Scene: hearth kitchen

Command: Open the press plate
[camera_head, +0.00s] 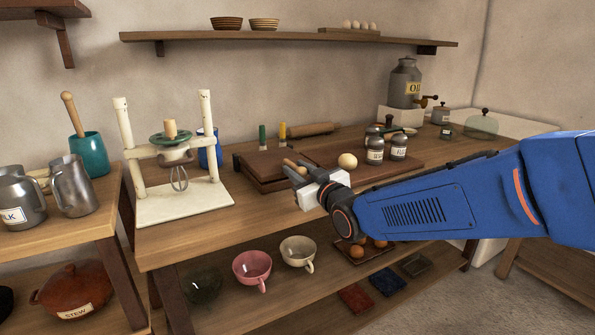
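A low, dark brown wooden press (258,166) sits on the worktable, behind and left of my gripper. Its top plate looks flat and down, though its right part is partly hidden by my gripper. A light wooden piece, perhaps its handle (289,163), shows right at my fingertips. My gripper (298,173) reaches in from the right, with its grey fingers at the press's right front edge. I cannot tell whether the fingers touch the handle or are around it.
A white stand with a whisk (185,203) is left of the press. A dough ball (347,161) and labelled shakers (375,150) are to the right. A wall shelf (290,35) runs above.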

